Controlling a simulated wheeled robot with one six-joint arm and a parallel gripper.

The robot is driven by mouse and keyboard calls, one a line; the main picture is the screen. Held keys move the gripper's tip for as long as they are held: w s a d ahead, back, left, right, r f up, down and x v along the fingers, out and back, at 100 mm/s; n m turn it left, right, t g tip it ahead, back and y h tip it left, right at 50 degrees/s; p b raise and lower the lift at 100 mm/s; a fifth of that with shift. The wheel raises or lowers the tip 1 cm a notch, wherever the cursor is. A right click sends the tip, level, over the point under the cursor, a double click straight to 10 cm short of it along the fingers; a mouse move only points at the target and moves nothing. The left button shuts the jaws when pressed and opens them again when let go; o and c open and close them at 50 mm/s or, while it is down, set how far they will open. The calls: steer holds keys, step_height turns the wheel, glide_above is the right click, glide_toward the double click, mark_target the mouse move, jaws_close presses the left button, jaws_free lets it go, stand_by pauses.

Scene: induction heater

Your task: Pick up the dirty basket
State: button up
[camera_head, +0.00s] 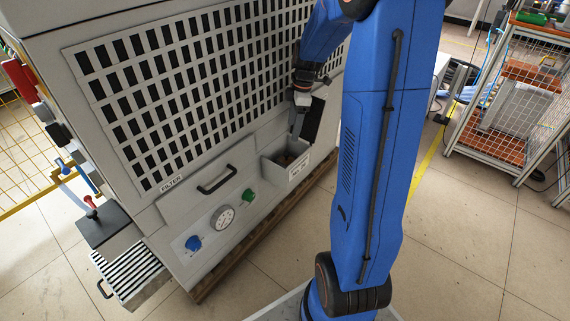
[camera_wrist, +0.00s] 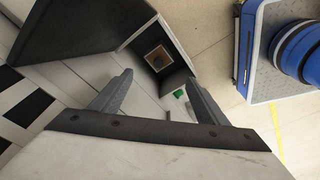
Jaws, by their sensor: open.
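The dirty basket (camera_head: 273,172) is a small grey open-topped bin in a recess at the lower right of the machine's front. It has a white label on its front and something brown inside. In the wrist view the basket (camera_wrist: 179,76) appears beyond my fingers, with a brown patch at its bottom. My gripper (camera_head: 297,128) is open and empty, pointing down at the basket from above. In the wrist view the two grey fingers of my gripper (camera_wrist: 160,78) stand apart near the basket's rim. I cannot tell whether they touch it.
The grey machine (camera_head: 160,215) has a slotted grille, a black handle (camera_head: 217,179), a gauge (camera_head: 223,218), and green and blue knobs beside the basket. A wire-mesh cart (camera_head: 510,110) stands at the right.

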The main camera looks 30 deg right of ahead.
mark_target(287, 153)
steer(key=f, duration=0.3)
steer(key=a+f, duration=0.1)
steer(key=f, duration=0.6)
steer(key=shift+w+a+f, duration=0.25)
steer(key=shift+w+f, duration=0.05)
steer(key=shift+w+a+f, duration=0.1)
steer(key=shift+f, duration=0.75)
steer(key=shift+w+a+f, duration=0.15)
steer(key=shift+f, duration=0.65)
steer(key=shift+w+a+f, duration=0.1)
steer(key=shift+f, duration=0.75)
steer(key=shift+c, duration=0.5)
steer(key=c, duration=0.7)
steer(key=shift+r, duration=0.1)
